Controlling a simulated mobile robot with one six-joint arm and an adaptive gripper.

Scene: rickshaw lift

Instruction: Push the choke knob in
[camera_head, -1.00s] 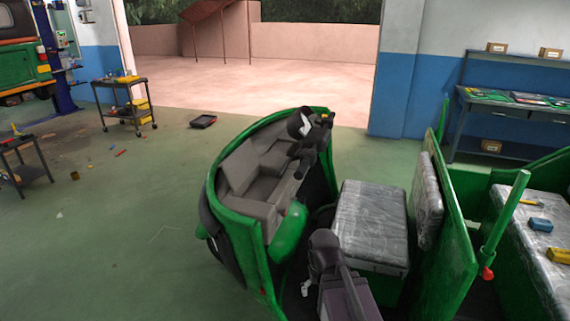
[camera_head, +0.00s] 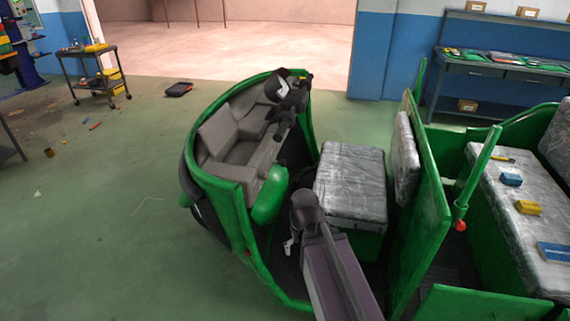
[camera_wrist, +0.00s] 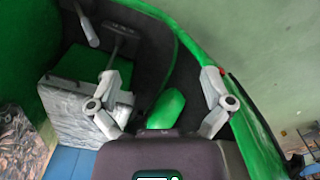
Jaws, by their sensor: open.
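The green rickshaw (camera_head: 212,183) stands with its open cab toward me. No choke knob can be made out for certain. A small red part (camera_head: 460,225) sits low on a green post at the right. Another small red spot (camera_head: 248,253) is on the cab's near edge, and a red spot also shows by the right finger in the wrist view (camera_wrist: 221,71). My gripper (camera_head: 291,244) is inside the cab, left of the front seat. In the wrist view my gripper (camera_wrist: 160,78) has its two grey fingers wide apart, with nothing between them touching either.
The silver-wrapped front seat (camera_head: 350,183) and a green partition (camera_head: 432,222) stand right of my arm. Grey dash trays (camera_head: 232,140) and dark handlebars (camera_head: 287,92) lie ahead. Tools lie on the wrapped rear seat (camera_head: 510,205). Green floor at the left is mostly clear.

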